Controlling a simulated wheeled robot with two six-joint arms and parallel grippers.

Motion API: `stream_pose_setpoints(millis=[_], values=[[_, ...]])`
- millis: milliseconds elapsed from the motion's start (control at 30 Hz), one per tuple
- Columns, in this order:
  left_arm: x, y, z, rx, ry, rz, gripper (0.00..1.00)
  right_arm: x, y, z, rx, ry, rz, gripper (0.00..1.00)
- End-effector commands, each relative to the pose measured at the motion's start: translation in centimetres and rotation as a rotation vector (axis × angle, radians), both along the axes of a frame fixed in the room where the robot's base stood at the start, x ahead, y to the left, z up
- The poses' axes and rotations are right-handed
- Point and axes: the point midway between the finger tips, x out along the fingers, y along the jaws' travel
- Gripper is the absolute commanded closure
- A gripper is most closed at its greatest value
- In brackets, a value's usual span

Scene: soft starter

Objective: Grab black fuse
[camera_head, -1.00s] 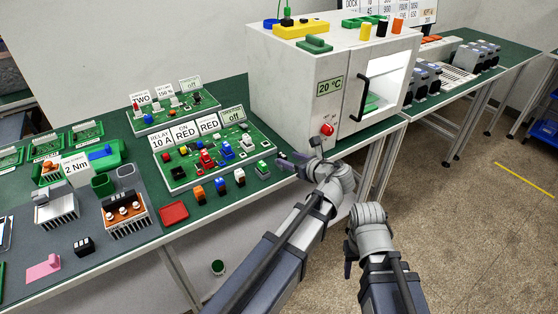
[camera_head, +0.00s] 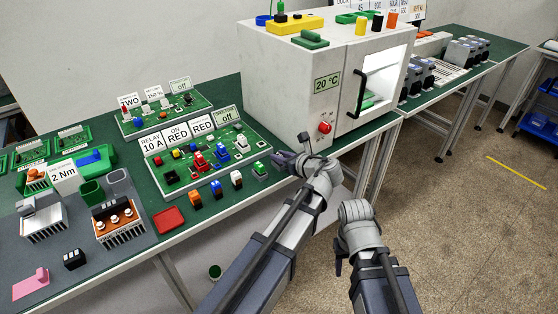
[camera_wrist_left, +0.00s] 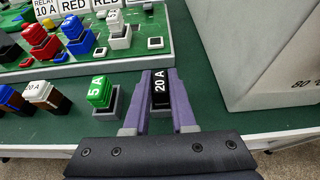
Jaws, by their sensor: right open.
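The black fuse (camera_wrist_left: 158,90), with a white "20 A" label, stands between the two purple fingers of my left gripper (camera_wrist_left: 159,78) in the left wrist view. The fingers lie close against both its sides; its lower part is hidden. In the head view my left gripper (camera_head: 284,158) is at the table's front edge, right of the green fuse (camera_head: 259,169), and the black fuse is hard to make out there. The green "5 A" fuse (camera_wrist_left: 100,92) sits in a grey holder just left of the fingers. My right gripper (camera_head: 339,262) is open and empty, off the table's front.
Orange (camera_head: 195,199), blue (camera_head: 216,188) and white (camera_head: 236,180) fuses stand in a row to the left. The relay board (camera_head: 178,183) lies behind them. The white oven (camera_head: 290,90) stands close on the right. A red tray (camera_head: 168,220) lies farther left.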

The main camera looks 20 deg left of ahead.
Motion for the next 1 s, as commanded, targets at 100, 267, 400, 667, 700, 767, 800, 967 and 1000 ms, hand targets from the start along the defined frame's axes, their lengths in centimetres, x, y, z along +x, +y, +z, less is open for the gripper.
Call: stream_pose_setpoints(millis=[100,267,400,667,700,767,800,967,1000], values=[[0.0,0.0,0.0,0.0,0.0,0.0,0.91,0.0,0.0,0.0,0.0,0.0,0.0,0.5],[0.0,0.0,0.0,0.0,0.0,0.0,1.0,0.0,0.0,0.0,0.0,0.0,0.0,0.5],[0.0,0.0,0.0,0.0,0.0,0.0,1.0,0.0,0.0,0.0,0.0,0.0,0.0,0.5],[0.0,0.0,0.0,0.0,0.0,0.0,1.0,0.0,0.0,0.0,0.0,0.0,0.0,0.5],[0.0,0.0,0.1,0.0,0.0,0.0,1.0,0.0,0.0,0.1,0.0,0.0,0.0,0.5],[0.0,0.0,0.2,0.0,0.0,0.0,1.0,0.0,0.0,0.2,0.0,0.0,0.0,0.5],[0.0,0.0,0.3,0.0,0.0,0.0,1.0,0.0,0.0,0.4,0.0,0.0,0.0,0.5],[0.0,0.0,1.5,0.0,0.0,0.0,1.0,0.0,0.0,1.5,0.0,0.0,0.0,0.5],[0.0,0.0,1.9,0.001,-0.001,0.0,1.0,0.0,0.0,1.9,0.0,0.0,0.0,0.5]])
